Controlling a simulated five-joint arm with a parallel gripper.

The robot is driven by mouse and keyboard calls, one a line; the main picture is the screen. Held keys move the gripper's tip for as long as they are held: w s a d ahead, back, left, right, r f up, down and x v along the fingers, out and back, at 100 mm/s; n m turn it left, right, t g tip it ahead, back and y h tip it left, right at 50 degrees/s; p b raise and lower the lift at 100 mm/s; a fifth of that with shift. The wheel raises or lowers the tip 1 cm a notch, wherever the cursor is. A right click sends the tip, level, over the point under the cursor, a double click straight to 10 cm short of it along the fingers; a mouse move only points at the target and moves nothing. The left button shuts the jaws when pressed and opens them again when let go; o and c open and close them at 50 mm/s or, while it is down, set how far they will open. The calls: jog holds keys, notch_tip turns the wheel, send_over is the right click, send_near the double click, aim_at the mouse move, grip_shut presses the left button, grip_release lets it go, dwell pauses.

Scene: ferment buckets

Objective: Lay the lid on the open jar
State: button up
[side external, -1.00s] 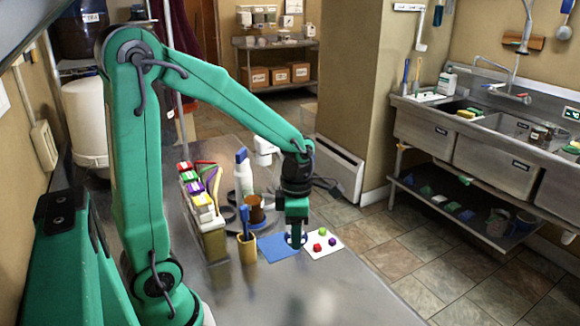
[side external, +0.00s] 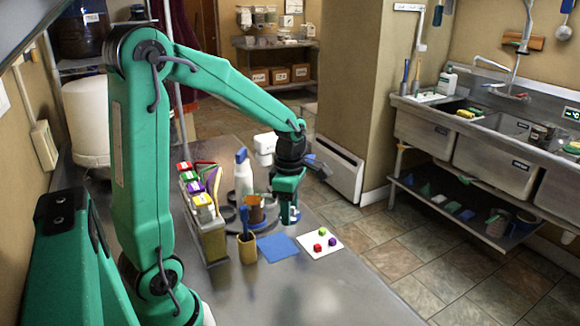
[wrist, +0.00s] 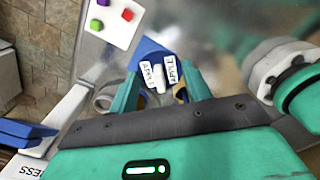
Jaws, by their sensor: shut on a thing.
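My gripper (side external: 288,214) is in the side view just right of a brown open-topped vessel (side external: 256,214), which appears to be the jar. The jaws are shut on a small, pale thing with some blue, apparently the lid (side external: 295,214), mostly hidden by the fingers. In the wrist view my gripper (wrist: 160,82) has white lettered pieces between its green fingers; the lid's outline cannot be made out there. I cannot tell the height of the lid over the table.
A blue mat (side external: 277,247) lies bare beside a white card (side external: 320,241) with small coloured cubes. A yellow cup (side external: 247,248) stands left of the mat. A white bottle (side external: 243,178) and a rack of colour-topped packs (side external: 207,222) stand behind and left. The front table is clear.

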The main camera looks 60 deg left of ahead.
jog(key=s+a+r+m, duration=0.1)
jog(key=a+m, duration=0.3)
jog(key=a, duration=0.4)
jog(key=s+a+r+m, duration=0.1)
jog(key=a+r+m, duration=0.3)
jog(key=a, duration=0.5)
jog(key=shift+s+a+m, duration=0.25)
jog(key=shift+m, duration=0.15)
jog(key=shift+f, duration=2.5)
jog(key=shift+f, duration=0.65)
dwell(1.8)
jog(key=o, duration=1.5)
